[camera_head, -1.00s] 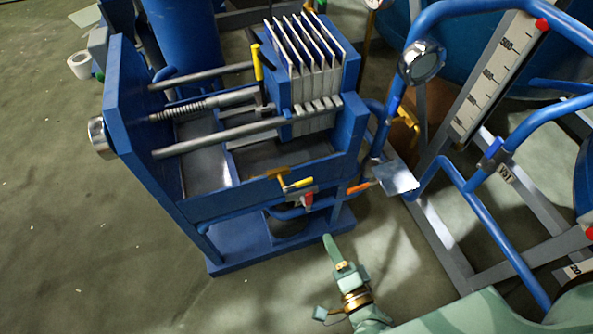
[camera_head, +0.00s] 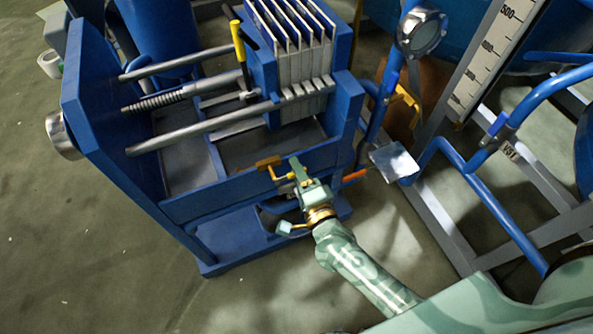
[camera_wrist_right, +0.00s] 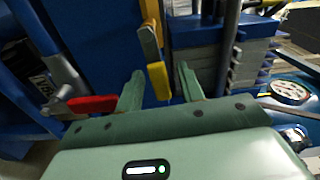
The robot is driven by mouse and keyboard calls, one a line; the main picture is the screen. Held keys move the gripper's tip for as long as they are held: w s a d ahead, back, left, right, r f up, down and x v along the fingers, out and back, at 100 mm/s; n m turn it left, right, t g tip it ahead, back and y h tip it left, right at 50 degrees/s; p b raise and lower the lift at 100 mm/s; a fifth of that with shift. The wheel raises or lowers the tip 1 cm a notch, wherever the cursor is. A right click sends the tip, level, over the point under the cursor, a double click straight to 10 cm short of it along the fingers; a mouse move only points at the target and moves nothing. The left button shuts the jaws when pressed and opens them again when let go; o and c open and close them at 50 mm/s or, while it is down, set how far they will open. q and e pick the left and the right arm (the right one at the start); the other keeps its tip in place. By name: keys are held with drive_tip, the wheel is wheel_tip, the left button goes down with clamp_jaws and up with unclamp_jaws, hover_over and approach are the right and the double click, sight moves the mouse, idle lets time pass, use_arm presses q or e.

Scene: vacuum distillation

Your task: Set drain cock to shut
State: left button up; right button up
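A cock with a yellow-gripped lever (camera_wrist_right: 159,80) is on the front of the blue filter press; I take it for the drain cock, though no label shows. In the head view its yellow part (camera_head: 268,163) shows just left of my right gripper (camera_head: 300,172), which hides most of the lever. In the right wrist view my right gripper (camera_wrist_right: 160,86) is open, its fingers on either side of the yellow grip. Contact is not clear. A red-handled valve (camera_wrist_right: 92,103) lies left of the left finger. My left gripper is not in view.
The blue press frame (camera_head: 95,110) with its plates (camera_head: 300,60) stands behind the cock. An orange handle (camera_head: 355,175) and a metal plate (camera_head: 394,162) are to the right. Blue pipes (camera_head: 490,200) and a scale (camera_head: 492,60) stand further right.

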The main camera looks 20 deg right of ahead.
clamp_jaws()
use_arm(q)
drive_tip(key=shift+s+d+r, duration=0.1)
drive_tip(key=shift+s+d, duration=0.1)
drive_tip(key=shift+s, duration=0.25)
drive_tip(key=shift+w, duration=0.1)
